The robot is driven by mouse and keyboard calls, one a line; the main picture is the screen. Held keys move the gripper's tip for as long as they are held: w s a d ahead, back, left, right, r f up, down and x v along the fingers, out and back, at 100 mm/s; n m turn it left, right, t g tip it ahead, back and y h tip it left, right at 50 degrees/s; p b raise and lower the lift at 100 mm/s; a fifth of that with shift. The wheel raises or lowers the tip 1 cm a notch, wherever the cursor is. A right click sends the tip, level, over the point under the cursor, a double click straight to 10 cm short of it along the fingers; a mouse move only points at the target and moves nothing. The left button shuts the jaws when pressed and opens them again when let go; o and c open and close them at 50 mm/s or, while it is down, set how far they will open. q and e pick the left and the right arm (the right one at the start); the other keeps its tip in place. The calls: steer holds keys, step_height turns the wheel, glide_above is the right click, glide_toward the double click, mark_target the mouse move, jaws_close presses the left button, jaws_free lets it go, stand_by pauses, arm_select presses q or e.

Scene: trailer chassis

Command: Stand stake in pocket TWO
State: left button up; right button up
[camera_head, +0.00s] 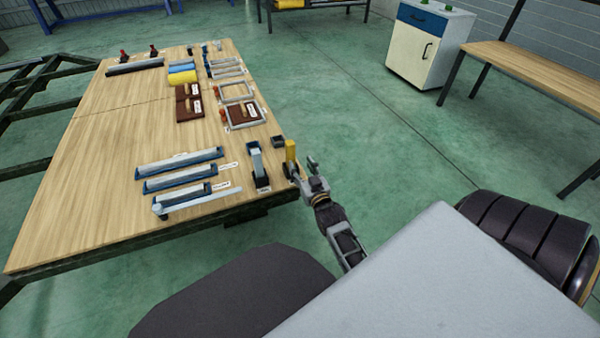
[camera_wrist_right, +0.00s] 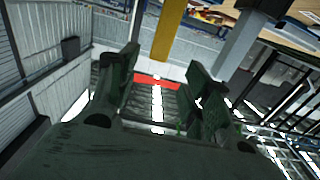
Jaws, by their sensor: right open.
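A yellow upright post (camera_head: 290,152) stands at the right edge of the wooden deck (camera_head: 120,115). A grey upright post (camera_head: 256,163) stands to its left in a dark pocket (camera_head: 263,184). Another dark pocket (camera_head: 278,141) behind them looks empty. I cannot read which pocket is TWO. My right gripper (camera_head: 304,168) is open, just right of the yellow post. In the wrist view its spread fingers (camera_wrist_right: 161,66) have nothing between them; the yellow post (camera_wrist_right: 167,30) and grey post (camera_wrist_right: 236,45) show beyond the tips. Contact with the yellow post cannot be told. My left gripper is not in view.
Blue-and-grey trays (camera_head: 182,170) and a grey bar (camera_head: 200,202) lie left of the posts. Brown boards and grey frames (camera_head: 237,92) lie farther back.

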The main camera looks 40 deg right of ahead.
steer(key=s+a+f+n+g+y, duration=0.1)
steer(key=s+a+f+g+y, duration=0.15)
steer(key=a+f, duration=0.3)
steer(key=s+a+f+n+g+y, duration=0.1)
steer(key=s+a+f+g+y, duration=0.1)
steer(key=s+a+f+g, duration=0.3)
steer(key=s+a+f+n+g+y, duration=0.2)
steer(key=s+a+f+g+y, duration=0.1)
steer(key=s+a, duration=1)
steer(key=shift+s+a+f+n+g+y, duration=0.3)
steer(key=shift+a+f+g+y, duration=0.05)
steer(key=shift+f+g, duration=0.2)
